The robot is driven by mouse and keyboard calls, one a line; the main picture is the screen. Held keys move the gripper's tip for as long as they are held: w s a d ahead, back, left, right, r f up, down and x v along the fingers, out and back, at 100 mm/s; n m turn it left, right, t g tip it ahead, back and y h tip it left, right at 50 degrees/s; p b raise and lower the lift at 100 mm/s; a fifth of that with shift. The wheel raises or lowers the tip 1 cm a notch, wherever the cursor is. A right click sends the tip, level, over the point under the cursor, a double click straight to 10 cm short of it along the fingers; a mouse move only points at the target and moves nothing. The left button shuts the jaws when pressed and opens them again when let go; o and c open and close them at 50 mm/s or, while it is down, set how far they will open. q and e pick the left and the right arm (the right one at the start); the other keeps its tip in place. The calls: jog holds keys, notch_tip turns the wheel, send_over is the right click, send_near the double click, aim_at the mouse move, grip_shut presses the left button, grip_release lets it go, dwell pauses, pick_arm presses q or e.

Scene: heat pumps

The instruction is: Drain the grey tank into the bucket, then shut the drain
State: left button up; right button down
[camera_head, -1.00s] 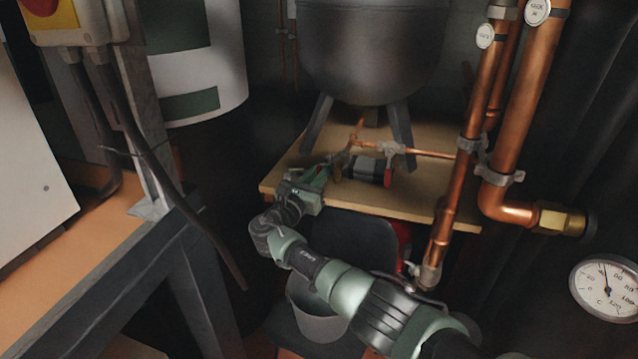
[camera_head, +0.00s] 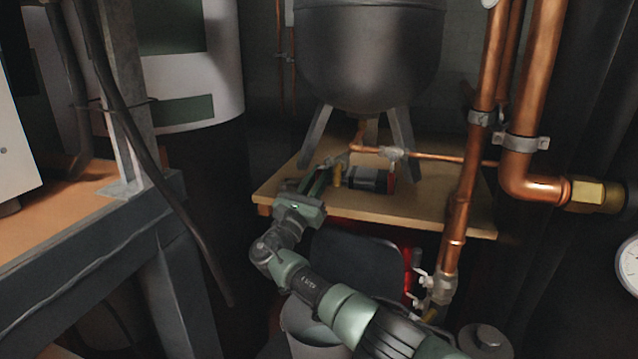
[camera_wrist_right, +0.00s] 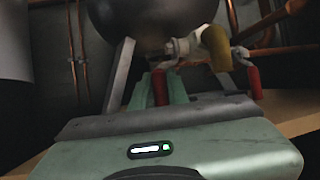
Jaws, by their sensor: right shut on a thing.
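The grey tank (camera_head: 370,55) stands on metal legs on a wooden shelf, with a copper pipe and valve fittings (camera_head: 392,153) beneath it. My right gripper (camera_head: 324,178) is at the left end of this pipework, above the shelf. In the right wrist view its fingers (camera_wrist_right: 168,88) are closed on a red lever handle (camera_wrist_right: 160,88). A brass outlet (camera_wrist_right: 217,48) and a second red handle (camera_wrist_right: 255,82) are to the right. The grey bucket (camera_head: 308,335) stands below the shelf, partly hidden by my right arm; its inside is hidden. My left gripper is out of view.
The wooden shelf (camera_head: 450,212) has its front edge just below my gripper. Thick copper pipes (camera_head: 530,110) stand at right. A dark panel (camera_head: 355,265) is behind my forearm. A bench with a metal frame (camera_head: 95,245) and a hanging cable (camera_head: 150,160) fill the left.

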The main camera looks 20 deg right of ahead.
jog(key=c, duration=1.4)
grip_release()
jog(key=v, duration=0.7)
jog(key=shift+s+a+f, duration=0.2)
jog(key=shift+a, duration=0.05)
jog(key=shift+f, duration=0.1)
